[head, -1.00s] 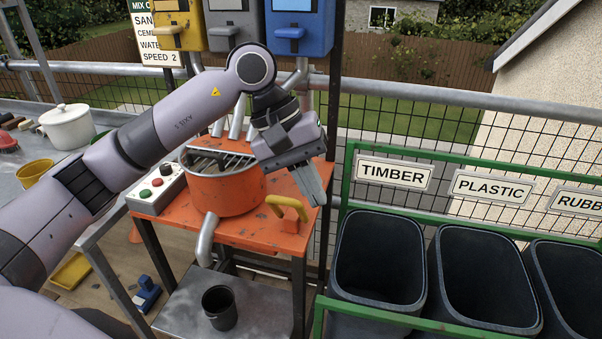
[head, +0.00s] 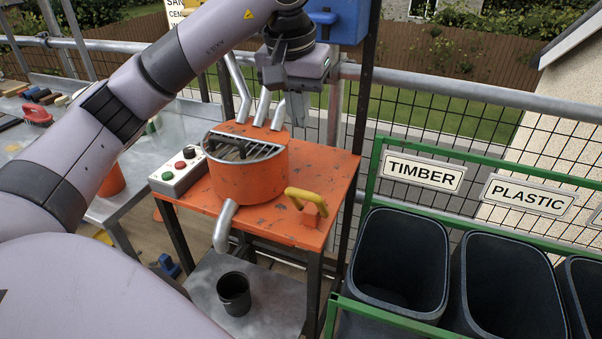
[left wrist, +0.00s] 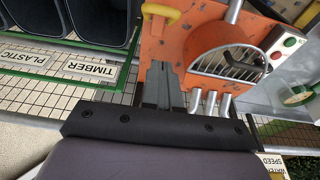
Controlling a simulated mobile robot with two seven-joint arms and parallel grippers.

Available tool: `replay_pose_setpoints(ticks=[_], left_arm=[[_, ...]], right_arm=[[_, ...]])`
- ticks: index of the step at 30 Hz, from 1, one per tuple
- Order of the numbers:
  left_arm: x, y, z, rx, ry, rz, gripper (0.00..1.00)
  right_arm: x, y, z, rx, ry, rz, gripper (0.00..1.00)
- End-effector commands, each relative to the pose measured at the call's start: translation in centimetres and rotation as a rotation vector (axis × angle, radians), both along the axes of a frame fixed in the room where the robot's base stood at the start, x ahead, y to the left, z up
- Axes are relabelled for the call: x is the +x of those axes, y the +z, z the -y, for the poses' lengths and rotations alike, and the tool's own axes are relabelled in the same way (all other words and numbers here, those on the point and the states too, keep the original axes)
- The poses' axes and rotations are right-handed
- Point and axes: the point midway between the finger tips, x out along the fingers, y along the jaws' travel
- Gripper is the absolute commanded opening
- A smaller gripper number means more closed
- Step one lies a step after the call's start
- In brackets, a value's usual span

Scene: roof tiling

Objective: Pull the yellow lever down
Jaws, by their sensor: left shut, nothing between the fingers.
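The yellow lever (head: 306,200) is a bent handle on the front right of the orange table, beside the orange mixer drum (head: 250,178). It also shows at the top edge of the left wrist view (left wrist: 160,12). My left gripper (head: 298,108) is above and behind the lever, near the back of the table, with its fingers pointing down. The fingers (left wrist: 162,75) are shut and empty, and apart from the lever. My right gripper is not in view.
A control box (head: 178,172) with buttons sits left of the drum, and pipes rise behind it. A black bucket (head: 234,294) stands below the spout (head: 224,228). Dark bins (head: 398,262) in a green frame (head: 372,185) stand on the right. A mesh fence runs behind.

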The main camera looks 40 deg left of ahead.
Motion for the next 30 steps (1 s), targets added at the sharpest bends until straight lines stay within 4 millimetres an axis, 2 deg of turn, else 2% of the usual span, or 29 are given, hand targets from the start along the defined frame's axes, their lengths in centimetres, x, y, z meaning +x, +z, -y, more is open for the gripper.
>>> replay_pose_setpoints(ticks=[5, 15, 24, 30], left_arm=[[0.4, -2.7, 0.0, -0.001, 0.000, -0.006, 0.00], [1.9, -9.7, -0.3, -0.001, 0.000, -0.006, 0.00], [0.2, -12.2, 0.2, 0.000, -0.001, -0.002, 0.00], [-0.1, -12.6, 0.3, -0.001, -0.001, 0.000, 0.00]], right_arm=[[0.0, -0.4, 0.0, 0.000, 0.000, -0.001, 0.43], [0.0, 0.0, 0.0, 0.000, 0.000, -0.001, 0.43], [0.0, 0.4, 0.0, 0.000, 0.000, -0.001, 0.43], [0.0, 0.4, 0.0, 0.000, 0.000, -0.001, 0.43]])
